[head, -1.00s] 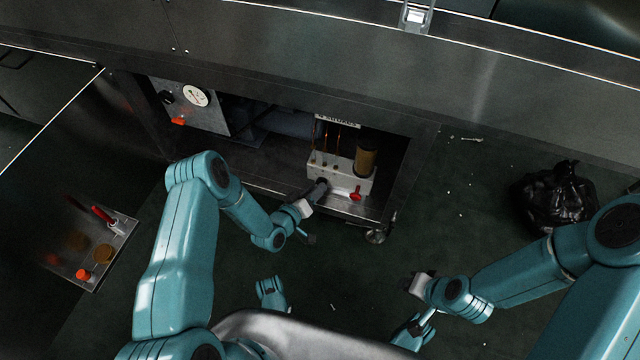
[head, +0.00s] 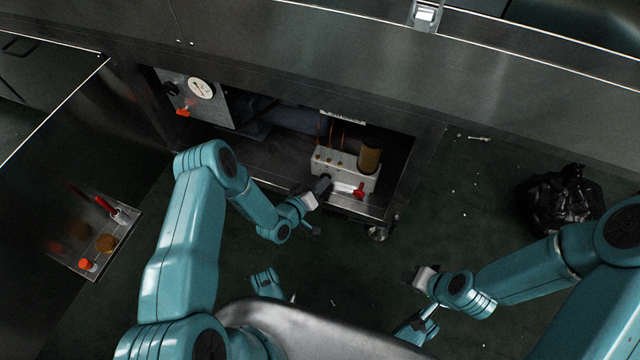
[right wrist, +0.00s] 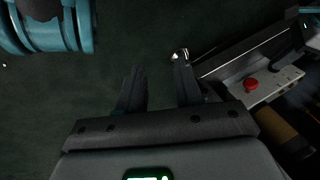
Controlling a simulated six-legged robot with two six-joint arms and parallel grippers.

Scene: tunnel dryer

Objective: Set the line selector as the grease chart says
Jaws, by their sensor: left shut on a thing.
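A pale grease block (head: 343,172) sits low in the open bay of the machine, with several thin copper-coloured lines rising from it and an amber cylinder (head: 369,156) at its right. A red knob (head: 359,190) shows on its front. My left gripper (head: 320,187) is shut at the block's front left, left of the red knob; its fingers hide the piece they hold. A pale plate (head: 343,117) hangs above the lines; its writing is too small to read. My right gripper (head: 417,276) is away from the block; its fingers (right wrist: 160,88) are apart and empty.
A gauge (head: 201,88) and an orange-red handle (head: 184,112) are at the bay's left. A tray (head: 75,268) with a red-handled tool lies at the left. A black bag (head: 563,205) lies on the floor at the right. Floor around my right gripper is mostly clear.

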